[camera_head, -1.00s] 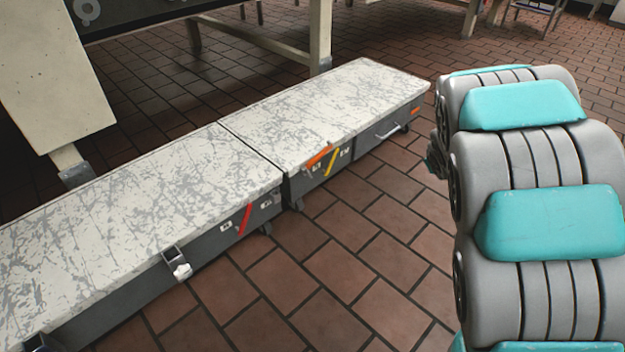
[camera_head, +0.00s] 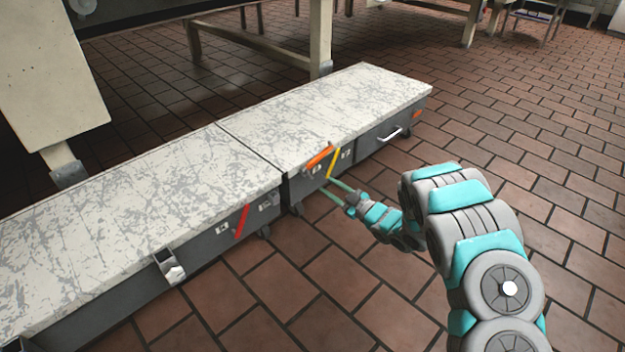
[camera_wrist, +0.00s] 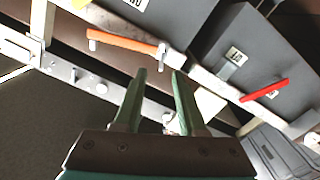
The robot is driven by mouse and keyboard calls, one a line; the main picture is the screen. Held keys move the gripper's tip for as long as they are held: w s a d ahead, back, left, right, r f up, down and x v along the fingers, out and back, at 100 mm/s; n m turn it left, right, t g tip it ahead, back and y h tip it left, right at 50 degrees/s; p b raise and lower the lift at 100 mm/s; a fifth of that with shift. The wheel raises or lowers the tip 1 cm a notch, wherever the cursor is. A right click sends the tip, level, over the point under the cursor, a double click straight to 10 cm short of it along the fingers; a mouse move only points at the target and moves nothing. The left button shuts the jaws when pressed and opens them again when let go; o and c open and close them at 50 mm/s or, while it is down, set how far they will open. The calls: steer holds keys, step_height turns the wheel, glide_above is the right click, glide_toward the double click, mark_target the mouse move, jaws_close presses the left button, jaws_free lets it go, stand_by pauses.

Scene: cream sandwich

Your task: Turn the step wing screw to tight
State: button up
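The two low grey steps have scratched white tops (camera_head: 110,215). An orange bar handle (camera_head: 319,156) and a yellow bar (camera_head: 333,163) are on the right step's front, near the joint. A red bar (camera_head: 243,221) is on the left step's front. I cannot tell surely which part is the wing screw. My gripper (camera_head: 326,185) is open and empty, its fingers pointing at the right step's front below the orange bar. In the wrist view, my gripper (camera_wrist: 159,71) has two green fingers apart, with the orange bar (camera_wrist: 125,40) beyond them and the red bar (camera_wrist: 264,89) to the right.
A white-ended bracket (camera_head: 170,267) sticks out of the left step's front. A pale drawer handle (camera_head: 391,134) is at the right step's far end. Table legs (camera_head: 320,40) stand behind. The brick floor (camera_head: 520,150) is clear at right.

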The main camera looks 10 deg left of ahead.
mark_target(311, 175)
steer(key=x, duration=0.8)
steer(key=shift+s+a+b, duration=0.1)
steer(key=shift+s+b, duration=0.1)
steer(key=shift+b, duration=0.15)
jaws_close()
